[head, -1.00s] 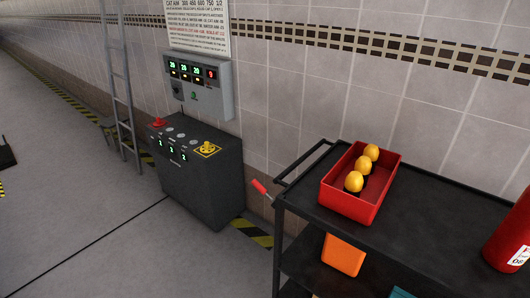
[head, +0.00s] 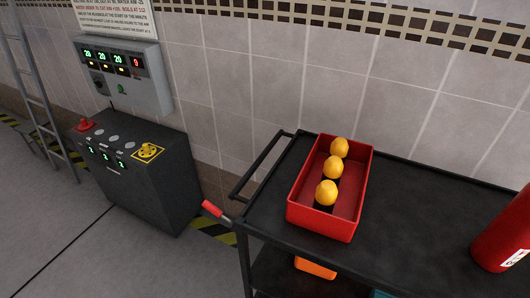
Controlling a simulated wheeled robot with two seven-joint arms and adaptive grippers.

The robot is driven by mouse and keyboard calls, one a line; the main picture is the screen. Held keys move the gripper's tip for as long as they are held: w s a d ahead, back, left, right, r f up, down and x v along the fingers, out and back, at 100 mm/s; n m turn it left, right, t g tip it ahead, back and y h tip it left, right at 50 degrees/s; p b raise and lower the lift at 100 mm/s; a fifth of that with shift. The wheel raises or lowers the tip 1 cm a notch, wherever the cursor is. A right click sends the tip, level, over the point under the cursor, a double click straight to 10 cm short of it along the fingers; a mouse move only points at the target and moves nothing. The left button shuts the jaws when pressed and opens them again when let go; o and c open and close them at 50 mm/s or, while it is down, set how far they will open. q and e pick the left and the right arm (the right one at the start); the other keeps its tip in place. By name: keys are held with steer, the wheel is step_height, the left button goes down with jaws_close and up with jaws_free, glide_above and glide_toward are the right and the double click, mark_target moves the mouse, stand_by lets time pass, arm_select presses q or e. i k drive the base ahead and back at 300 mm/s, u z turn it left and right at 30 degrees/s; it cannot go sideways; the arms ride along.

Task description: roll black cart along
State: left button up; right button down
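The black cart (head: 410,215) stands at the right of the head view, close to the tiled wall. Its push handle (head: 262,165) sticks out at its left end. On its top shelf are a red tray (head: 325,228) with three yellow-orange round objects (head: 333,167) in a row and, at the right edge, a red cylinder (head: 503,235) that is cut off. An orange thing (head: 315,268) shows on the shelf below. Neither of my grippers is in view.
A dark control console (head: 140,165) with a red knob and a yellow button stands left of the cart. A panel with lit digits (head: 122,77) hangs on the wall above it. A ladder (head: 38,105) leans at the far left. A red-handled lever (head: 213,209) sticks out beside the cart. Floor at lower left is clear.

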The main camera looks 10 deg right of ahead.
mark_target(416, 227)
steer(key=z, duration=0.6)
steer(key=i, duration=0.85)
steer(key=z, duration=0.7)
